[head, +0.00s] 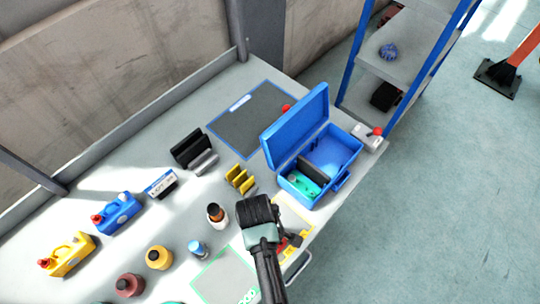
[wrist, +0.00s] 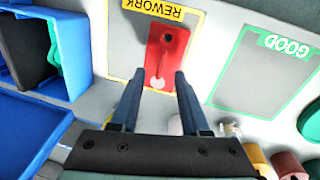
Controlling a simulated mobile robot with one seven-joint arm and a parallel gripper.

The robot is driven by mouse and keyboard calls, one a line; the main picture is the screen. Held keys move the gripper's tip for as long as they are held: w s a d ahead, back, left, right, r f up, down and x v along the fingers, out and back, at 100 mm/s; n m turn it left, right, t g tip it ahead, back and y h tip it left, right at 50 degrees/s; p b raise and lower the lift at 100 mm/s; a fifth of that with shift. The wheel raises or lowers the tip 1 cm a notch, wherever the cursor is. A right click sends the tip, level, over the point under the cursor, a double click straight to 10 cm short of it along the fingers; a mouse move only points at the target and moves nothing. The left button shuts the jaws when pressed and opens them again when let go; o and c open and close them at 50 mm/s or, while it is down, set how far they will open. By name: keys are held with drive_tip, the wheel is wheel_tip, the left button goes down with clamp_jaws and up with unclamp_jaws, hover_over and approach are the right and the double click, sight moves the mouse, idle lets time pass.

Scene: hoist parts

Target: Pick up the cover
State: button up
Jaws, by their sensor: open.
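A red flat part (wrist: 170,52) with a dark round hole near its far end lies in the yellow-outlined REWORK area (wrist: 196,17). It is the likeliest cover, but I cannot tell for sure. A pale round spot shows at its near end. In the wrist view my gripper (wrist: 159,80) is open, with its two fingertips apart and nothing held between them. The red part lies just ahead of and between the fingertips; I cannot tell the height gap. In the head view my gripper's body hides much of that area.
An open blue box (head: 345,152) with a teal part (head: 302,181) and a dark part stands to the right. The green-outlined GOOD area (wrist: 262,75) lies beside REWORK. Bottles, yellow (head: 68,256) and blue (head: 117,213) jugs, and a yellow slotted holder (head: 240,179) stand to the left.

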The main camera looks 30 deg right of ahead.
drive_tip(key=shift+w+d+f, duration=0.1)
drive_tip(key=shift+d+f, duration=0.05)
drive_tip(key=shift+f, duration=1)
clamp_jaws()
idle(0.5)
